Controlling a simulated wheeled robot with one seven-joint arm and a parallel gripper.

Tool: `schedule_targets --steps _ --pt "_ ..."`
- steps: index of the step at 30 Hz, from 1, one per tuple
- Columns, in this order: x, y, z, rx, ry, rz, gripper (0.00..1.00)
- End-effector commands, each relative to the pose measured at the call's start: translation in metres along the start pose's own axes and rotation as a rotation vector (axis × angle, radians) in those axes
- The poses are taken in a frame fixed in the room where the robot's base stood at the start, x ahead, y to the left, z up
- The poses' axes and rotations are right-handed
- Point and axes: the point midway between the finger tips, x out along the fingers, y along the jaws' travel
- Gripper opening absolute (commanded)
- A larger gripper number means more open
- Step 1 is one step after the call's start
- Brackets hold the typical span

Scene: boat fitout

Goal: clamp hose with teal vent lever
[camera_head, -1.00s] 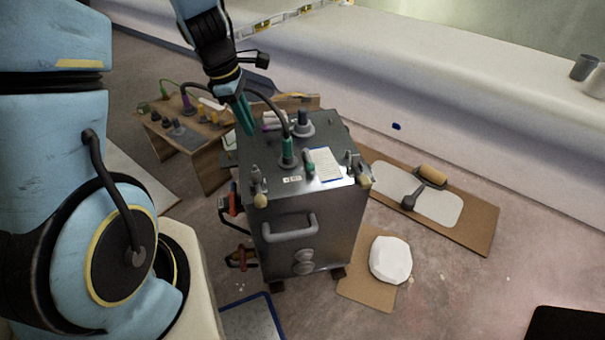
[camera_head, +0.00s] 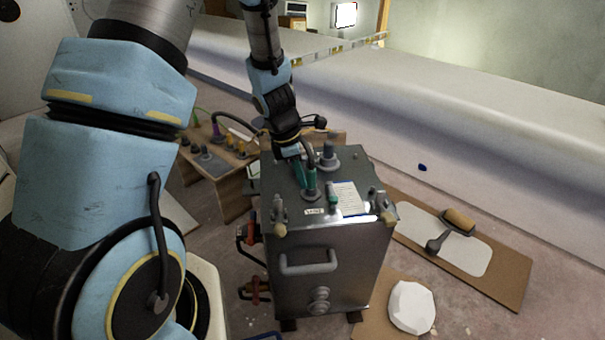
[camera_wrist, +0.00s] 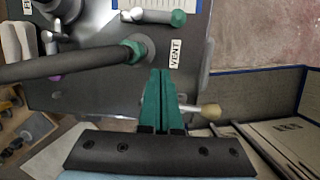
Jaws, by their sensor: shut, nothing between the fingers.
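The grey metal tank (camera_head: 335,255) stands in the middle of the head view. A dark vent hose (camera_wrist: 70,66) runs to a teal-collared fitting on its top, beside a VENT label (camera_wrist: 175,53). The hose end (camera_head: 310,180) also shows in the head view. A teal-tipped lever (camera_wrist: 178,18) lies flat on the top, on the far side of the fitting; it also shows in the head view (camera_head: 332,201). My gripper (camera_wrist: 160,72) has teal fingers pressed together and empty, close beside the fitting and label. In the head view my gripper (camera_head: 300,182) points down at the tank top.
Cream-knobbed levers (camera_head: 280,230) stand at the tank's front corners; one (camera_wrist: 210,110) is right beside my fingers. A taller capped fitting (camera_head: 328,155) stands behind the hose. A wooden bench (camera_head: 215,175) with fittings is left. A board with a roller (camera_head: 458,222) lies right.

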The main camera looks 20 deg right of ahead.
Motion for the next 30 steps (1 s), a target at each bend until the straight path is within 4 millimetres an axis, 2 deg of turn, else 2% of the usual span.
schedule_targets --steps 1,8,12,16,30 --pt "0.014 -0.001 -0.001 -0.002 0.000 -0.004 0.00" --pt "0.060 -0.001 -0.001 -0.002 0.000 -0.003 0.00" --pt "0.057 -0.001 0.023 0.006 -0.001 0.000 0.00" --pt "0.059 -0.001 0.034 0.004 0.000 -0.001 0.00" --pt "0.060 0.000 0.040 0.000 0.000 0.000 0.00"
